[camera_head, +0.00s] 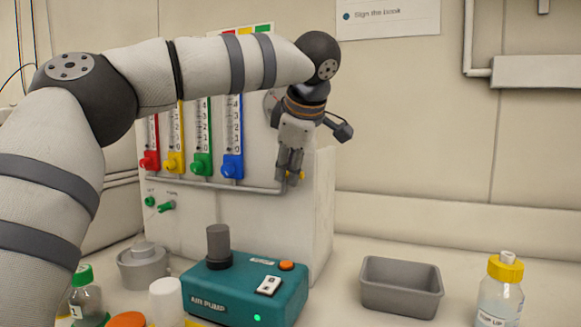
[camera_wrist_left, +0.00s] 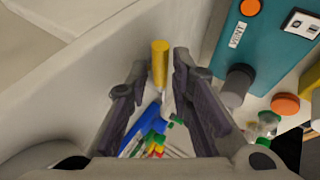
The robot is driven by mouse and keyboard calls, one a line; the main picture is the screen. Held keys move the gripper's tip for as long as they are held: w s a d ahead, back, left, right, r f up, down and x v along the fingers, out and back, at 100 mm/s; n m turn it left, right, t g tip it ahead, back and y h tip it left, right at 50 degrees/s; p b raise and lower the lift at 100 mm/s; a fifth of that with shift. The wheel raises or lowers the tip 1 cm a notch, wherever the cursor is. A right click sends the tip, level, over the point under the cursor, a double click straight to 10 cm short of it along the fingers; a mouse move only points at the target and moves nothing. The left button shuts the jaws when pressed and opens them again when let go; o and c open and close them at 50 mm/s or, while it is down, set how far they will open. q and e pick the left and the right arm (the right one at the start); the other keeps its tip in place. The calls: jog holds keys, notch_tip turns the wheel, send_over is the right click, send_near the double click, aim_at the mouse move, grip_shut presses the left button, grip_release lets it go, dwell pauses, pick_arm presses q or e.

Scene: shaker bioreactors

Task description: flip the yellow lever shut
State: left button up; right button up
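The yellow lever (camera_wrist_left: 160,62) shows in the left wrist view as a short upright bar close to the pale side wall of the cabinet. My left gripper (camera_head: 289,177) points down at the right end of the flowmeter panel. Its fingers (camera_wrist_left: 161,78) are apart in the left wrist view, with the lever in line with the gap between the tips. I cannot tell whether either finger touches it. My right gripper is in neither view.
The pale cabinet (camera_head: 322,215) carries several flowmeters with coloured knobs, such as the blue one (camera_head: 231,167). A teal air pump (camera_head: 215,290) stands below. A grey tray (camera_head: 402,287) and a yellow-capped bottle (camera_head: 500,295) stand to the right. Bottles crowd the front left.

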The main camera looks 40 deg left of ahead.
pick_arm(q)
jog(key=v, duration=1.2)
